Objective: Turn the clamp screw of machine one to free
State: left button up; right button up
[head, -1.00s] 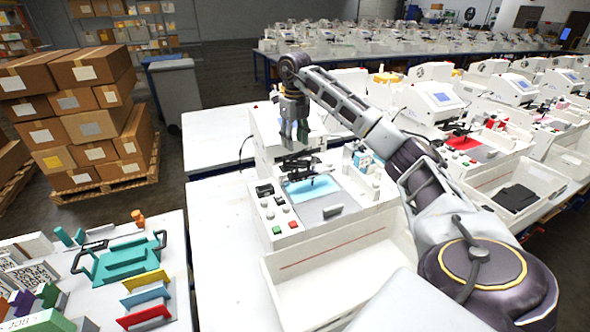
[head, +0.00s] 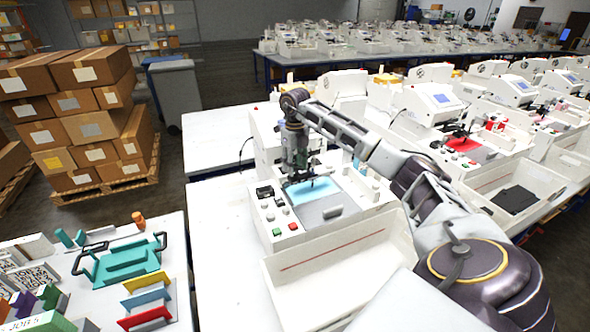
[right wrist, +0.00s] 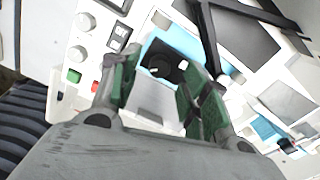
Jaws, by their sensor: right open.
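Machine one, the nearest white plotter (head: 345,224), stands on the white table with a light blue sheet (head: 318,190) on its bed. My right gripper (head: 298,172) points down over the back of this bed, at the dark pen carriage. In the right wrist view its green-padded fingers (right wrist: 158,84) are open. A dark round knob (right wrist: 160,66), which looks like the clamp screw, shows between and beyond the fingertips. I cannot tell how the knob is turned, or whether the fingers touch anything. The gripper hides much of the carriage in the head view. My left gripper is not in view.
A control panel with a green button (head: 277,232) and grey knobs lies along the plotter's left side. An empty white tray (head: 335,262) is in front. A teal handled plate (head: 125,262) lies on the left table. More plotters stand to the right.

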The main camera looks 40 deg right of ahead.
aim_at(295, 174)
jog(key=shift+f, duration=1.25)
grip_shut()
